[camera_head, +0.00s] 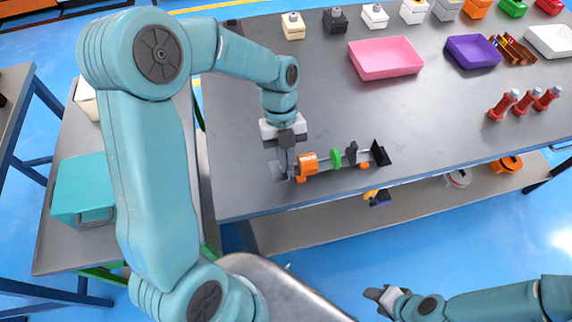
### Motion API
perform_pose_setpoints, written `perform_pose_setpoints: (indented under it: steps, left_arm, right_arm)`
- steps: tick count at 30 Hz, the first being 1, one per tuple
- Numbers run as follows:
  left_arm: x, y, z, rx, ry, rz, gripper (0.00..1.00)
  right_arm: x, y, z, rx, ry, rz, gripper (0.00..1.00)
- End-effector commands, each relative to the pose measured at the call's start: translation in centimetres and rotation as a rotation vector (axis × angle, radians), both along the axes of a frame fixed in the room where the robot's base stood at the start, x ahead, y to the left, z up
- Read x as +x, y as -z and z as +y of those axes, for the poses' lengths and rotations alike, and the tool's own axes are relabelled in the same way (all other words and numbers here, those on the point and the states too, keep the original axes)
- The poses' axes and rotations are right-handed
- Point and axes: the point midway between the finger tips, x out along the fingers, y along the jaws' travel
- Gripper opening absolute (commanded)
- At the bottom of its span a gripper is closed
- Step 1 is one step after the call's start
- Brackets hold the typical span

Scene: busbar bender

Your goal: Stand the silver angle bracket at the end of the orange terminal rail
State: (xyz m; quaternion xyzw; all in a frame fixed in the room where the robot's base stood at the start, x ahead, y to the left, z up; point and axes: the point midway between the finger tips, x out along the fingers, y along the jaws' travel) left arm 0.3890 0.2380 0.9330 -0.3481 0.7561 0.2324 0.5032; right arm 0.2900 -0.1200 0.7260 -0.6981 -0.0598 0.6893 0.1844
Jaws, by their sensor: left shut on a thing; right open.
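The terminal rail (322,165) lies near the front edge of the grey table. It has orange feet, an orange block (307,163) at its left, a green disc (336,158), a dark piece (351,152) and a black angled plate (380,153) at its right end. My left gripper (287,172) points down at the rail's left end. It is shut on the silver angle bracket (276,170), which is small and partly hidden by the fingers. I cannot tell whether the bracket touches the rail or table. My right gripper (380,297) is open and empty, low in front of the table.
A pink tray (385,58), a purple tray (472,50) and a white tray (550,40) stand farther back. Red upright parts (503,105) stand at the right. Several coloured blocks line the back edge. The table left of the rail is clear.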

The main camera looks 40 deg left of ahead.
Motion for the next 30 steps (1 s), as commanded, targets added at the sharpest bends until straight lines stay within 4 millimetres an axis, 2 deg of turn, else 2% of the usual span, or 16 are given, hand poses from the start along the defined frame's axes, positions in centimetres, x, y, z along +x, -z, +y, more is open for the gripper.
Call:
perform_pose_setpoints:
  steps: [3, 7, 18, 19, 30]
  left_arm:
    - [-0.1, 2.1, 0.0, -0.001, 0.0, 0.007, 0.0]
    - [-0.1, 3.3, 0.0, 0.0, 0.0, 0.003, 0.0]
    - [0.0, 3.9, 0.0, 0.001, 0.0, 0.001, 0.0]
    - [0.0, 3.7, 0.0, 0.001, 0.0, 0.001, 0.17]
    - [0.0, 3.0, 0.0, 0.0, 0.0, 0.0, 0.18]
  right_arm:
    - [0.0, -0.1, 0.0, 0.0, 0.0, 0.0, 0.49]
    - [0.0, -0.2, 0.0, 0.0, 0.0, 0.0, 0.49]
    - [0.0, 0.3, 0.0, 0.0, 0.0, 0.0, 0.49]
    - [0.0, 0.1, 0.0, 0.0, 0.0, 0.0, 0.49]
    - [0.0, -0.4, 0.0, 0.0, 0.0, 0.0, 0.49]
